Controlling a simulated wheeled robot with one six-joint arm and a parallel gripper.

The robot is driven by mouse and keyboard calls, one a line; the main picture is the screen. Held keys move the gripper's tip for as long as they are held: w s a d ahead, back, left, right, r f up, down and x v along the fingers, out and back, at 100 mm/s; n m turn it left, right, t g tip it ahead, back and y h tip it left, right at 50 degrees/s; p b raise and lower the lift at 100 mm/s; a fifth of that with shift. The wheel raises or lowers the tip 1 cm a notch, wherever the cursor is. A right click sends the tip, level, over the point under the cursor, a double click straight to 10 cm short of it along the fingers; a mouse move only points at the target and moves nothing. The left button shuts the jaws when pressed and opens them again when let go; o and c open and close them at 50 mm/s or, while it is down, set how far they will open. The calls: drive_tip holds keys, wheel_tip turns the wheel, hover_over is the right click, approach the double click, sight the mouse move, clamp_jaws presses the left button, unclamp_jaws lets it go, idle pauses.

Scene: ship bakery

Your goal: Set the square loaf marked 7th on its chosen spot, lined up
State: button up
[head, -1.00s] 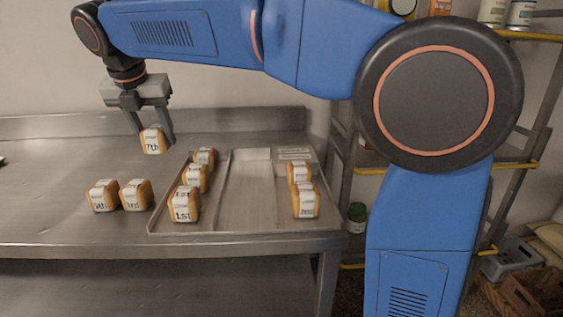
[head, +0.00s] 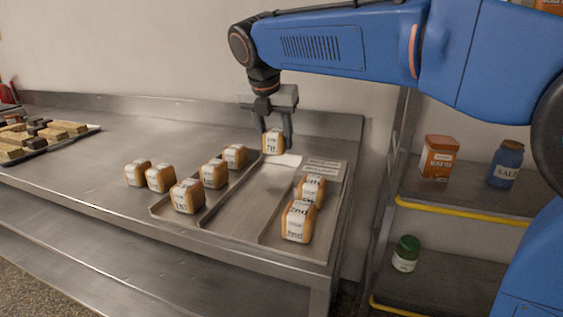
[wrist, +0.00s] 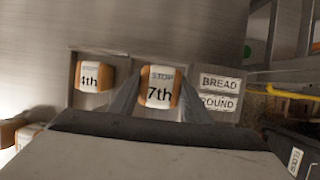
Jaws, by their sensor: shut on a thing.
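The square loaf marked 7th (head: 273,141) is held up in my gripper (head: 276,138), which is shut on it. It hangs above the far end of the tray's middle lane, near a white patch (head: 286,160). In the wrist view the 7th loaf (wrist: 159,88) sits between the fingers, its label reading upright. The metal tray (head: 243,219) has loaves in its left lane and right lane, and its middle lane is otherwise empty. The loaf marked 4th (wrist: 93,78) is to the left in the wrist view. Whether the held loaf touches the tray is hard to tell.
Two loaves (head: 159,177) stand on the steel counter left of the tray. The right lane holds a loaf marked 2nd (head: 298,221) and another behind it. BREAD and ROUND labels (wrist: 219,81) lie right of the held loaf. A shelf with jars stands at the right.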

sight(272, 137)
drive_tip(key=shift+f, duration=3)
drive_tip(key=o, duration=1)
drive_tip(key=shift+f, duration=0.1)
drive_tip(key=shift+o, duration=0.2)
drive_tip(key=v, duration=1.2)
drive_tip(key=shift+w, duration=0.1)
